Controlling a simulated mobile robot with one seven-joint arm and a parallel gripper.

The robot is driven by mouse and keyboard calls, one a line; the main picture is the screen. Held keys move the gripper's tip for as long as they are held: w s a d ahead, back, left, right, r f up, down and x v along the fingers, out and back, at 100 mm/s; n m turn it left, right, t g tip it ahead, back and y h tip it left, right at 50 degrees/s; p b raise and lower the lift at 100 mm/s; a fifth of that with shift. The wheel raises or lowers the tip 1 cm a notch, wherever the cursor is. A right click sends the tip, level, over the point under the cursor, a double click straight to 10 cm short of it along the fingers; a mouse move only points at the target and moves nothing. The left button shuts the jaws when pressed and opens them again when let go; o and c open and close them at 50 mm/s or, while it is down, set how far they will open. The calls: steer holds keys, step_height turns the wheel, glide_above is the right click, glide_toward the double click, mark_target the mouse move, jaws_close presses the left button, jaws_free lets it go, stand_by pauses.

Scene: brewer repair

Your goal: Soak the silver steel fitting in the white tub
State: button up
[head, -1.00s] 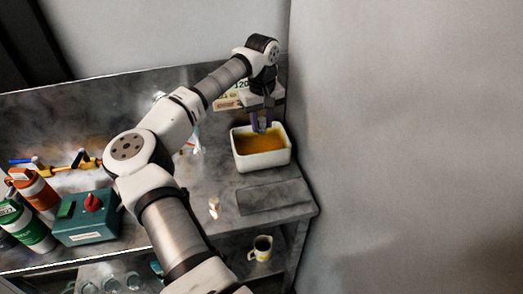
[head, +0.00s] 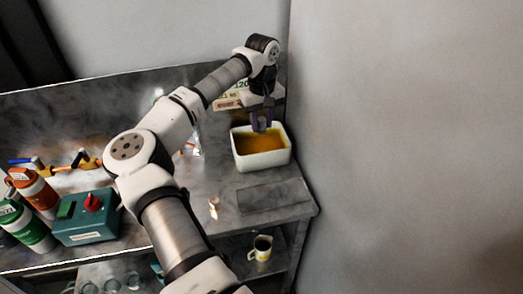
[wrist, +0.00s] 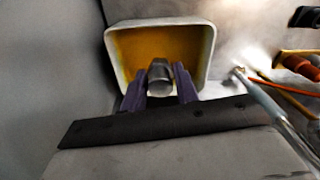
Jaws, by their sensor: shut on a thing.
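The white tub (head: 263,164) stands on the bench near its right end, with amber-brown liquid inside. It also shows in the wrist view (wrist: 118,50). My gripper (head: 261,126) points down over the back part of the tub. In the wrist view its purple fingers (wrist: 160,88) are shut on the silver steel fitting (wrist: 159,74), a short grey cylinder. The fitting appears against the liquid; I cannot tell whether it touches the surface. In the head view the fitting is hidden by the fingers.
A dark flat mat (head: 274,196) lies in front of the tub. A teal box with a red knob (head: 91,218) and several bottles stand at the left. A mug (head: 261,248) is on the lower shelf. A grey wall rises close on the right.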

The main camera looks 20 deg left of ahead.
mark_target(262, 120)
steer(key=shift+r, duration=0.15)
stand_by(0.4)
steer(key=shift+r+p, duration=1)
steer(key=shift+r, duration=0.9)
steer(key=shift+f, duration=0.1)
